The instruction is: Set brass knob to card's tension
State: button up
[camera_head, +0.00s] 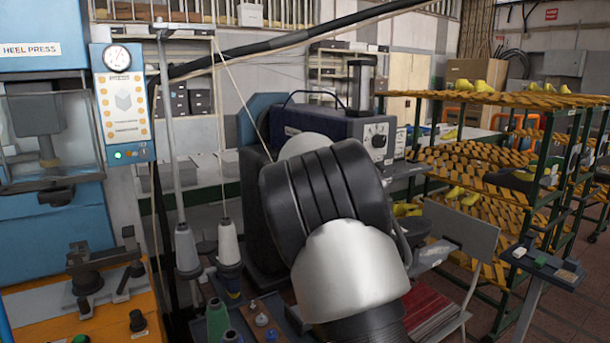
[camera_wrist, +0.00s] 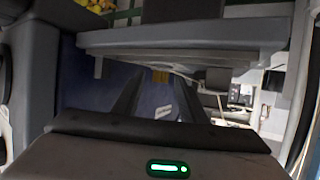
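I cannot make out the brass knob or the card for certain in the head view. In the wrist view my gripper (camera_wrist: 158,84) has its two dark fingers apart, with a blue surface between and beyond them. A small yellow-brown patch (camera_wrist: 160,76) shows just beyond the fingertips; I cannot tell whether it is the knob. A small pale label (camera_wrist: 164,112) shows between the fingers. My arm hides the gripper in the head view.
Thread cones (camera_head: 229,243) stand left of my arm, near a thin upright pole (camera_head: 170,130). A grey ledge (camera_wrist: 180,38) crosses the top of the wrist view. A rack (camera_head: 500,155) with yellow lasts stands at right. A heel press (camera_head: 45,120) stands at left.

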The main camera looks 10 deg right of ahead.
jog(key=shift+c, duration=0.5)
grip_shut()
jog(key=p, duration=0.3)
jog(key=r+h+p, duration=0.1)
jog(key=p, duration=0.2)
jog(key=shift+a+m, duration=0.2)
jog(key=shift+m, duration=0.2)
jog(key=m+h+p, duration=0.1)
jog(key=p, duration=0.2)
jog(key=shift+a+g+h+p, duration=0.15)
jog(key=shift+g+h+p, duration=0.15)
jog(key=shift+p, duration=0.05)
jog(key=shift+w+f+m+h+p, duration=0.15)
jog(key=shift+f+m+h+p, duration=0.15)
jog(key=shift+m+h+p, duration=0.55)
jog(key=shift+a+f+m+g+h, duration=0.15)
jog(key=shift+f+m+g+h, duration=0.1)
jog(key=shift+m+g+h, duration=0.25)
jog(key=shift+w+a+r+m+g+h, duration=0.1)
jog(key=shift+m+g+h, duration=0.55)
jog(key=shift+m+h, duration=0.2)
jog(key=shift+w+m+g+h, duration=0.1)
jog(key=shift+m+g+h, duration=0.6)
jog(key=shift+m, duration=0.1)
jog(key=shift+m+g+p, duration=0.25)
jog(key=shift+m+p, duration=0.05)
jog(key=shift+p, duration=0.05)
jog(key=shift+m+g+h, duration=0.3)
jog(key=shift+h, duration=0.1)
